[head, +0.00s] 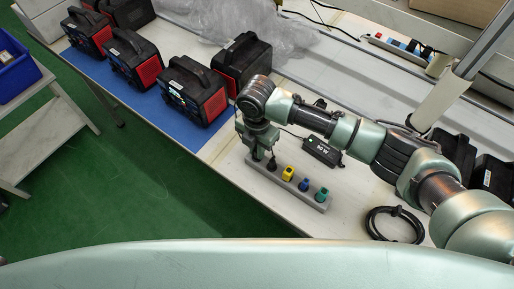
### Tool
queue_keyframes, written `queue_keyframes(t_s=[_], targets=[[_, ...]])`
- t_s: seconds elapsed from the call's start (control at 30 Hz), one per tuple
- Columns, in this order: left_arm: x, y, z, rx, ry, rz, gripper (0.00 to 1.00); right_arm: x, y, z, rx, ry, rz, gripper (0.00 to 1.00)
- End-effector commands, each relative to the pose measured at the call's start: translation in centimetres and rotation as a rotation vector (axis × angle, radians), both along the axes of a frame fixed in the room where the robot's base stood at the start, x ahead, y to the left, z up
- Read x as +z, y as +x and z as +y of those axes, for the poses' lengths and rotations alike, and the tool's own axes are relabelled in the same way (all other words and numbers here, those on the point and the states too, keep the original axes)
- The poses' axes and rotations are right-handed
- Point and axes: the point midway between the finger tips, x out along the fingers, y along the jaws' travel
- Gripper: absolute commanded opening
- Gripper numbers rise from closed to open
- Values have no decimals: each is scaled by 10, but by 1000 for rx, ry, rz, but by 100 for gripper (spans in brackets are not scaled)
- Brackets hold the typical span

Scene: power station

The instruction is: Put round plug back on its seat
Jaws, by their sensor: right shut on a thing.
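My right arm reaches in from the right, and its gripper (268,158) points down at the left end of a grey seat strip (319,207). The gripper is shut on a small dark plug (271,165), which looks like the round plug. The gripper covers most of it, and I cannot tell whether it touches the strip. A yellow plug (288,174), a blue plug (304,185) and a teal plug (321,195) stand in a row on the same strip. My left gripper is not in view.
A black adapter box (322,151) lies behind the strip, under my right arm. A coiled black cable (395,224) lies to the right. Several black-and-red power stations (190,90) stand on a blue mat (153,104). Clear plastic wrap (240,27) lies behind them.

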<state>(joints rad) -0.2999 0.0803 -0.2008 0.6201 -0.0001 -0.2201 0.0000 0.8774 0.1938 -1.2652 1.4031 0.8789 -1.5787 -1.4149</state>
Motion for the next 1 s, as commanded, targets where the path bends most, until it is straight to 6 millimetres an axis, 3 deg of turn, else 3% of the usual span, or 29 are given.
queue_keyframes(t_s=[0.1, 0.13, 0.2, 0.57, 1.0], targets=[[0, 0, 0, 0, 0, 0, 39, -1, 0, 0, 0, 0, 0, 0], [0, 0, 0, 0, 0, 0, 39, -1, 0, 0, 0, 0, 0, 19], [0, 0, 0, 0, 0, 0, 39, -1, 0, 0, 0, 0, 0, 39], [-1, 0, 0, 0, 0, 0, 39, 1, 0, 0, 0, 1, -1, 39], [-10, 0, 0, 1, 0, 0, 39, 65, 1, 0, 1, 2, -1, 39]])
